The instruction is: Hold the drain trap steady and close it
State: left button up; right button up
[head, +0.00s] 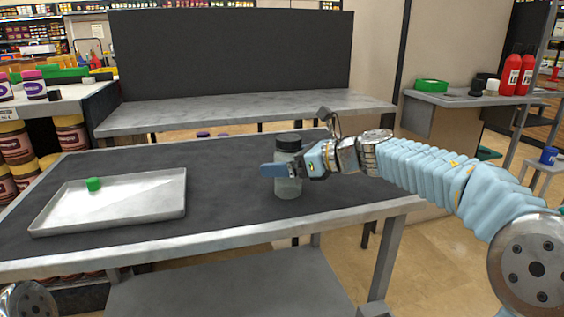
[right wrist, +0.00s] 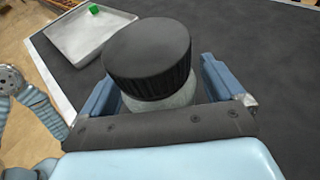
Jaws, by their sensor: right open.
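The drain trap is a clear greyish jar (head: 288,187) with a black ribbed lid (head: 288,142), standing upright on the dark table mat. The lid sits on the jar's top; I cannot tell if it is screwed tight. In the right wrist view the black lid (right wrist: 148,58) fills the middle, with a bit of the pale jar (right wrist: 165,104) below it. My right gripper (head: 277,171) reaches in from the right at the jar's upper part, below the lid. Its blue fingers are open, one on each side of the jar. My left gripper is out of view.
A shallow metal tray (head: 115,226) with a small green block (head: 94,184) lies on the left of the table (head: 235,172). The mat between tray and jar is clear. A raised grey shelf (head: 250,108) and dark panel (head: 235,50) stand behind.

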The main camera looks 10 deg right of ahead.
jog(key=v, duration=1.1)
jog(key=shift+d, duration=0.2)
jog(key=shift+s, duration=0.15)
